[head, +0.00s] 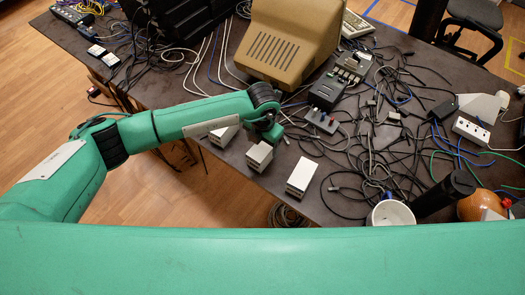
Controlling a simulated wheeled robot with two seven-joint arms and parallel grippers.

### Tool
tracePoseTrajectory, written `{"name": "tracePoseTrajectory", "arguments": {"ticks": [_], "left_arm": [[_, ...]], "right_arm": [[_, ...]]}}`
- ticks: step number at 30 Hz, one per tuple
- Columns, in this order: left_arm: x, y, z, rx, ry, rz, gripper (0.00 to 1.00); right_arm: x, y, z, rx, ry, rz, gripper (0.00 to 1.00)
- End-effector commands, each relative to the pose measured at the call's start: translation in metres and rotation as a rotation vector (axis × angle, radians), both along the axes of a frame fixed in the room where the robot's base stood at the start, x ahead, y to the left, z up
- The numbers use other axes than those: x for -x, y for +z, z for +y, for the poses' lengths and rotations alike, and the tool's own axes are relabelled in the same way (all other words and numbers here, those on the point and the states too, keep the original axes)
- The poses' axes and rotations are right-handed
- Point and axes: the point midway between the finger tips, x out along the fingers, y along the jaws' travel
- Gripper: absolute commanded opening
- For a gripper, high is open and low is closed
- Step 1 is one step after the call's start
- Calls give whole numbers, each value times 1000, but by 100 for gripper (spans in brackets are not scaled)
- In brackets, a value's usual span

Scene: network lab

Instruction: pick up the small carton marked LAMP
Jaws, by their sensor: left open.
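Three small white and grey cartons stand in a slanting row near the table's front edge. The left carton (223,136) is partly hidden under my left forearm. The middle carton (259,156) is just below my left gripper (268,138). The right carton (301,177) stands clear of the arm. I cannot read any marking, so I cannot tell which carton says LAMP. My left gripper points down and is open, close above and beside the middle carton. Its fingers are small and partly hidden by the wrist; contact cannot be told. My right gripper is out of view.
The dark table (190,92) holds a beige monitor (290,42), a grey device with knobs (322,121) and many tangled cables. A white mug (391,213), a black cylinder (444,193) and an orange ball (481,205) stand at the front right.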

Motion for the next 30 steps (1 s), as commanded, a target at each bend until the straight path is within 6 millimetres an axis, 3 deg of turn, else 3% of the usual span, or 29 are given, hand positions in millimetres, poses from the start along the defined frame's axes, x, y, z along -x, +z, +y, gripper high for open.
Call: {"name": "tracePoseTrajectory", "arguments": {"ticks": [6, 9, 18, 19, 27, 30], "left_arm": [[4, -27, 1, -2, 1, 3, 76], [3, -42, 1, -1, 2, 3, 76], [3, -50, 1, 0, 0, 0, 76], [3, -50, 1, 0, 0, 0, 74], [3, -49, 1, -1, 0, 1, 24], [3, -49, 1, 0, 0, 0, 24]], "right_arm": [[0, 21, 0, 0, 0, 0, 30], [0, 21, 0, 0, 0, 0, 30], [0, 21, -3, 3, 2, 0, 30], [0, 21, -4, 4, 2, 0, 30], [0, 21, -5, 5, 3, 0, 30], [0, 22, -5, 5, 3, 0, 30]]}}
